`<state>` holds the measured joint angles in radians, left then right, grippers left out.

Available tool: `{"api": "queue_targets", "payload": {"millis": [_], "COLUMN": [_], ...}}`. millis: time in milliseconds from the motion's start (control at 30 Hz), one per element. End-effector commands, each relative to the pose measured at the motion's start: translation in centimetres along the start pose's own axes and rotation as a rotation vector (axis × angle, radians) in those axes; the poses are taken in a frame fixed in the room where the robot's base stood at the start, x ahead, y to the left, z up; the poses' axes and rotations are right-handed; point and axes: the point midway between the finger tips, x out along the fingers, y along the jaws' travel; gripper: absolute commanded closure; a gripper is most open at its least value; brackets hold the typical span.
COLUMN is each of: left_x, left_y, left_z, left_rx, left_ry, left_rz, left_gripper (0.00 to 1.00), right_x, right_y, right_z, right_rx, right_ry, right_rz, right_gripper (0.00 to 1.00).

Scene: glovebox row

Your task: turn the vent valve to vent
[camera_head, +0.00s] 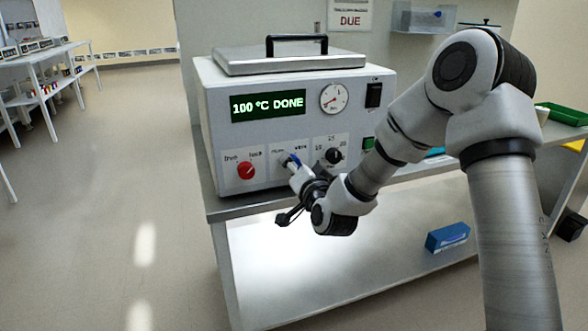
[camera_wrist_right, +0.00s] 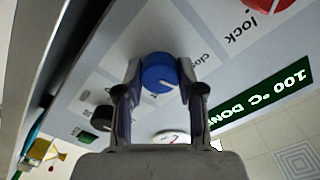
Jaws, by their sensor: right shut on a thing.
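The vent valve is a blue knob (camera_head: 290,159) on the front panel of a grey steriliser (camera_head: 213,115), on a pale label plate between the red knob and the black knob. My right gripper (camera_head: 296,166) comes in from the right and is shut on it. In the right wrist view the blue knob (camera_wrist_right: 158,73) sits between the two fingertips (camera_wrist_right: 160,78), one on each side. Its white pointer line slants toward the lower right there. A "close" label is partly readable beside it; the other label is too blurred or covered to read. My left gripper is out of view.
The red lock knob (camera_head: 246,170) is left of the valve, and the black dial (camera_head: 334,156) is close on its right. The display (camera_head: 268,105) reads "100 °C DONE". A gauge (camera_head: 334,97) sits above. A blue box (camera_head: 447,237) lies on the lower shelf. Open floor is at left.

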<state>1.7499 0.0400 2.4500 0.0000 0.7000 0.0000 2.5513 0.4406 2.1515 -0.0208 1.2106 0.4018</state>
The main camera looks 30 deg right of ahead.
Motion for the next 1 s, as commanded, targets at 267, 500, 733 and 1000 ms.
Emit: {"api": "queue_targets", "payload": {"millis": [267,500,733,1000], "left_x": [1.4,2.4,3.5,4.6], "left_y": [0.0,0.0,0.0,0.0], "left_z": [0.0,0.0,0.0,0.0], "left_rx": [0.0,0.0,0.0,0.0], "left_ry": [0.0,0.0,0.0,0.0], "left_rz": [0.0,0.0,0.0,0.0], "left_gripper": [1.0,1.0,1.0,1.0], "right_x": [0.0,0.0,0.0,0.0], "right_y": [0.1,0.2,0.2,0.2], "right_z": [0.1,0.1,0.1,0.1], "right_rx": [0.262,0.49,0.706,0.922], "right_ry": [0.002,0.002,0.002,0.002], "right_rz": [-0.001,-0.002,-0.002,-0.002], "right_gripper": [0.97,0.97,0.97,0.97]}}
